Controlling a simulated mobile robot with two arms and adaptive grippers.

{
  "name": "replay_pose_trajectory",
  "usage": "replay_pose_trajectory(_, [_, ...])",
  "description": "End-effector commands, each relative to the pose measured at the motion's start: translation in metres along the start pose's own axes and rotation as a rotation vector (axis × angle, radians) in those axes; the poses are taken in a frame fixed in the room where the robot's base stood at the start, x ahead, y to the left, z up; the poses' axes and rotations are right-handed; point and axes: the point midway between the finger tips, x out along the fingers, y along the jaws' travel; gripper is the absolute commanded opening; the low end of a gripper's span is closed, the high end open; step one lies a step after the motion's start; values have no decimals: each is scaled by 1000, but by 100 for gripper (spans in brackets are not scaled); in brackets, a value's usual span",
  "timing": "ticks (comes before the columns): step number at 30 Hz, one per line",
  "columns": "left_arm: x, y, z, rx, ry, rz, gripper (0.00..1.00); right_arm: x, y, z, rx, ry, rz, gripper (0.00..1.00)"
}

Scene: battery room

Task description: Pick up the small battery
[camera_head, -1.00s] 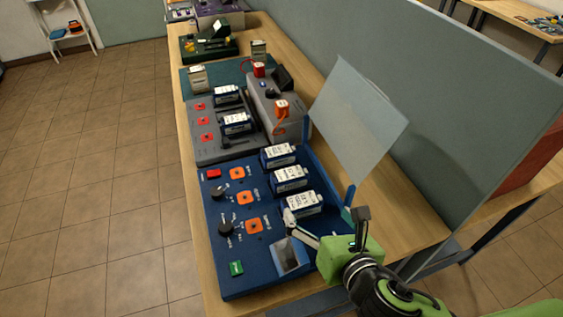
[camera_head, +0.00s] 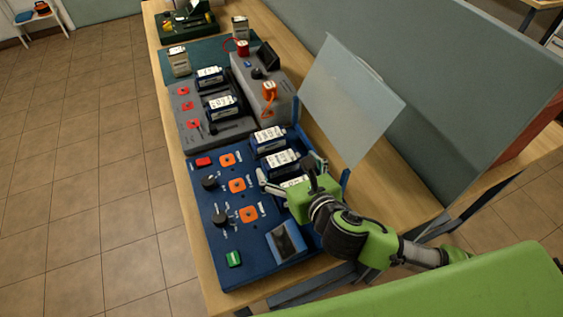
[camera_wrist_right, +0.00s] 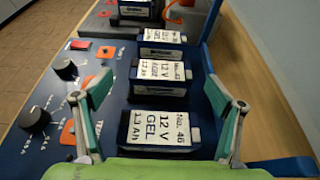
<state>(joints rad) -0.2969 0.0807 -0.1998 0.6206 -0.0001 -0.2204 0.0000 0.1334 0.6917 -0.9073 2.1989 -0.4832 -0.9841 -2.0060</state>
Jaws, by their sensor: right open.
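Three dark blue batteries with white labels stand in a row on the blue panel (camera_head: 200,240): the far one (camera_head: 269,136), the middle one (camera_head: 281,160) and the near one (camera_head: 291,182), partly hidden by my right gripper. In the right wrist view the near battery (camera_wrist_right: 160,130) reads "No. 46, 12 V GEL". I cannot tell which battery is the task's small one. My right gripper (camera_head: 291,172) is open above the near battery. In the right wrist view its fingers (camera_wrist_right: 158,102) spread on either side of that battery, with nothing held. My left gripper is out of view.
A raised clear cover (camera_head: 350,105) stands at the panel's right, close to my right gripper. Black knobs (camera_head: 221,220) and orange sockets (camera_head: 237,186) sit on the left. Behind is a grey unit (camera_head: 215,128) with more batteries. A grey partition (camera_head: 430,90) runs along the right.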

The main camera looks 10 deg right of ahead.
Motion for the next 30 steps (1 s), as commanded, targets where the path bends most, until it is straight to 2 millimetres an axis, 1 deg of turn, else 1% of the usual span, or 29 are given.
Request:
replay_pose_trajectory(1, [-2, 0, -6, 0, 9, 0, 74, 4, -1, 0, 1, 0, -1, 87])
replay_pose_trajectory(3, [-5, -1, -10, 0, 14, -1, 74, 13, -1, 0, 2, 0, -1, 87])
replay_pose_trajectory(10, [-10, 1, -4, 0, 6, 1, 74, 42, -2, -3, 1, 0, -1, 87])
replay_pose_trajectory(14, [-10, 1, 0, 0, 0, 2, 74, 49, -2, -4, 1, -1, 0, 87])
replay_pose_trajectory(20, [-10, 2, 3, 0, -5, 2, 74, 49, -2, -4, 1, 0, 0, 87])
replay_pose_trajectory(23, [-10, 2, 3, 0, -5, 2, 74, 49, -2, -4, 1, 0, 0, 63])
replay_pose_trajectory(24, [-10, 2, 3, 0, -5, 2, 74, 49, -2, -4, 1, 0, 0, 53])
replay_pose_trajectory(26, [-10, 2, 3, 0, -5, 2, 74, 49, -2, -4, 1, 0, 0, 37])
replay_pose_trajectory(27, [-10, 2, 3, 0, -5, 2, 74, 49, -2, -4, 1, 1, 0, 27])
replay_pose_trajectory(30, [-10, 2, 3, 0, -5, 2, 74, 49, -2, -2, 1, -5, 1, 27])
